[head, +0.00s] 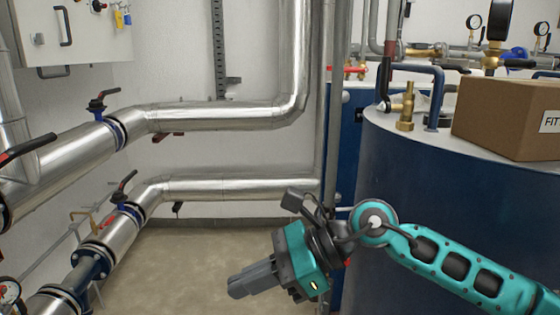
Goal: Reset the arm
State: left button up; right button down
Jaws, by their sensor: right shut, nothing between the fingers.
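My right arm comes in from the right edge, in teal and black. Its gripper (253,279) hangs over the floor at the lower middle, pointing left and slightly down. Its grey fingers are together with nothing between them. It is apart from the pipes to its left. My left gripper is not in view.
Silver insulated pipes (228,118) run along the back wall. Valves with red-and-black handles (28,148) stand at the left. A dark blue tank (400,190) stands at the right with a cardboard box (495,115) on top. The floor (195,260) in the middle is clear.

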notch_tip(320, 180, up, 4)
jog(key=a+m+t+y+p, duration=0.15)
jog(key=m+t+y, duration=0.25)
jog(key=m+y, duration=0.7)
jog(key=w+d+f+m+t+h+p, duration=0.15)
jog(key=d+f+m+t+h, duration=0.45)
jog(key=m, duration=0.6)
jog(key=w+d+f+m+t+h, duration=0.1)
jog(key=w+d+m+t+h, duration=0.2)
jog(key=m+t, duration=0.7)
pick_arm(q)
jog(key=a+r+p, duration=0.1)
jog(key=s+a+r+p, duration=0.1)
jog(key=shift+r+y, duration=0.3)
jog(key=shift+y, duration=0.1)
pick_arm(e)
jog(key=s+d+f+m+g+h, duration=0.4)
jog(key=s+d+f+m+h, duration=0.2)
jog(key=f+m, duration=0.4)
jog(key=s+d+f+m+g+h, duration=0.4)
jog(key=s+d+f+m+h, duration=0.2)
jog(key=s+d+f+m, duration=0.2)
notch_tip(320, 180, down, 5)
jog(key=s+m, duration=0.2)
jog(key=m, duration=0.1)
jog(key=shift+d+r+h, duration=0.15)
jog(key=shift+d+h, duration=0.05)
jog(key=shift+h, duration=0.1)
